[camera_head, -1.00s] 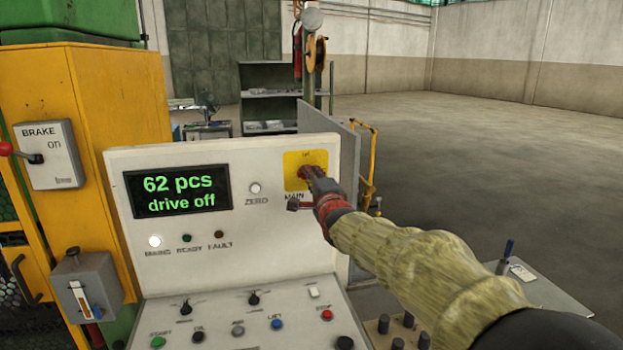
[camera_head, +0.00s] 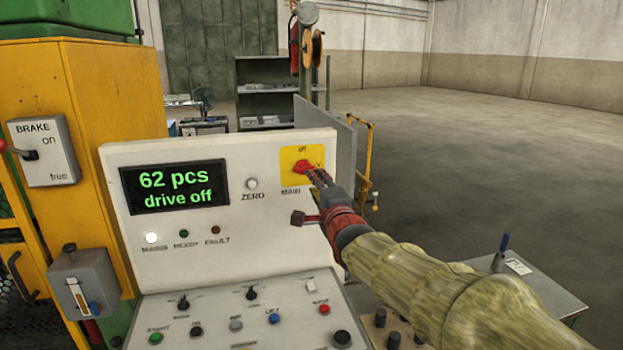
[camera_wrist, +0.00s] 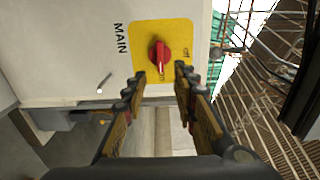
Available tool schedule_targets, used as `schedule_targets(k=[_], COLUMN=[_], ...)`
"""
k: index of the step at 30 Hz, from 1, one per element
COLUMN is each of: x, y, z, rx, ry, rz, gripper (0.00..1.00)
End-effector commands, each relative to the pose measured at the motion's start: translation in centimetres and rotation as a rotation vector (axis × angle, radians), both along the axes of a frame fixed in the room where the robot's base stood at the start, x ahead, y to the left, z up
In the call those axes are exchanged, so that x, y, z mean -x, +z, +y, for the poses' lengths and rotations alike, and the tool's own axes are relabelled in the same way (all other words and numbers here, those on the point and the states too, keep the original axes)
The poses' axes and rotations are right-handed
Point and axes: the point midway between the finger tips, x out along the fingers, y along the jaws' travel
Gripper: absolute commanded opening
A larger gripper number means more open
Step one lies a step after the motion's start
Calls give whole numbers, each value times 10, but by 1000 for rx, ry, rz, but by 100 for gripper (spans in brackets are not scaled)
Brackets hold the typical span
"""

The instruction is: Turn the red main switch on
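The red main switch (camera_head: 303,167) is a rotary knob on a yellow plate (camera_head: 290,155), above the word MAIN on the upright panel. In the wrist view the red knob (camera_wrist: 158,55) has its pointer towards the "on" mark, at a right angle to "off". My gripper (camera_head: 317,175) is just in front of the knob in the head view, partly covering the plate's lower right. In the wrist view my gripper (camera_wrist: 160,74) is open, one fingertip to each side of the knob and a little short of it, holding nothing. The white MAINS lamp (camera_head: 151,238) is lit.
The panel's display (camera_head: 175,187) reads "62 pcs drive off". Below is a sloping desk (camera_head: 215,305) with several buttons and knobs. A brake lever box (camera_head: 44,150) is on the yellow cabinet at left. Open floor (camera_head: 500,150) lies to the right.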

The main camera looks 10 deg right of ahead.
Motion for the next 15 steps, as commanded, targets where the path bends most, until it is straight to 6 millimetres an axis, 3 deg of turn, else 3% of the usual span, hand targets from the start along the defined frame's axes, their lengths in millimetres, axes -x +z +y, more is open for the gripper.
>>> schedule_targets(k=[6, 15], x=[27, 35], y=[0, -1], z=[0, 0], rx=[0, 0], ry=[0, 0], rz=[0, 1], gripper=[28, 28])
